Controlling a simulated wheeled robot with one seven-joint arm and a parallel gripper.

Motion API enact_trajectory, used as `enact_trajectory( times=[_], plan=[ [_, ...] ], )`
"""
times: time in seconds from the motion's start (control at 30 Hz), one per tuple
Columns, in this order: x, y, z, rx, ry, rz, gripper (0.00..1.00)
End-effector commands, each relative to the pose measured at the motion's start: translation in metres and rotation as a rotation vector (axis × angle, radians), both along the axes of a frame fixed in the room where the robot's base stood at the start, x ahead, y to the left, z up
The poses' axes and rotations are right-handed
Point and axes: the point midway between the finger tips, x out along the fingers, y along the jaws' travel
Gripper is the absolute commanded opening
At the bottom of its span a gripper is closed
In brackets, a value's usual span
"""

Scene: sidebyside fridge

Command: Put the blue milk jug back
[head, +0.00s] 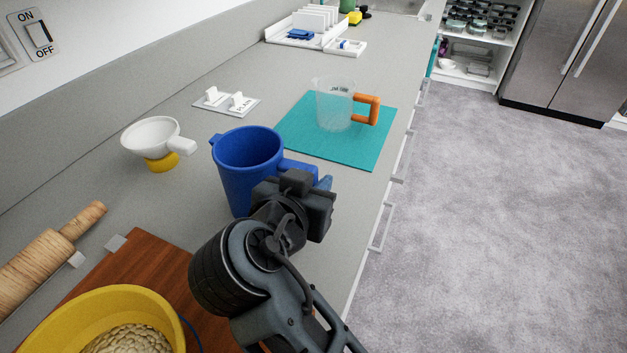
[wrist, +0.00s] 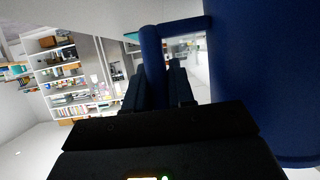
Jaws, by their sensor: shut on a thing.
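The blue milk jug (head: 247,168) is upright over the grey counter in the head view, its open mouth facing up and its handle to the right. My gripper (head: 322,186) is at the handle side of the jug and shut on the handle. In the wrist view the jug's body (wrist: 268,80) fills the right side, and its handle (wrist: 153,60) runs between the fingers of my gripper (wrist: 160,88). My wrist hides part of the jug's lower right side, and I cannot tell whether its base touches the counter.
A teal mat (head: 345,157) bears a clear measuring jug (head: 334,105) with an orange handle. A white cup (head: 151,135) on a yellow base and a labelled holder (head: 227,103) stand left. A yellow bowl (head: 60,312), wooden board (head: 137,262) and rolling pin (head: 45,255) are near. A fridge (head: 560,55) stands far right.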

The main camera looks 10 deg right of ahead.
Motion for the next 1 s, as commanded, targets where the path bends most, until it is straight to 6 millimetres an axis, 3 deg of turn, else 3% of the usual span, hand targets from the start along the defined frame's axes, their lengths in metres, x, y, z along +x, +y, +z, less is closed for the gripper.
enact_trajectory(
  times=[0.2,0.23,0.5,0.8,1.0],
  plan=[
    [0.0,0.0,-0.003,0.001,0.0,0.0,0.0],
    [0.0,0.0,-0.003,0.0,0.0,0.0,0.24],
    [0.0,0.0,-0.002,0.0,0.0,0.0,0.49],
    [-0.002,0.001,-0.003,0.0,0.0,0.001,0.49],
    [-0.024,0.016,0.004,0.0,-0.001,0.004,0.49]
  ],
)
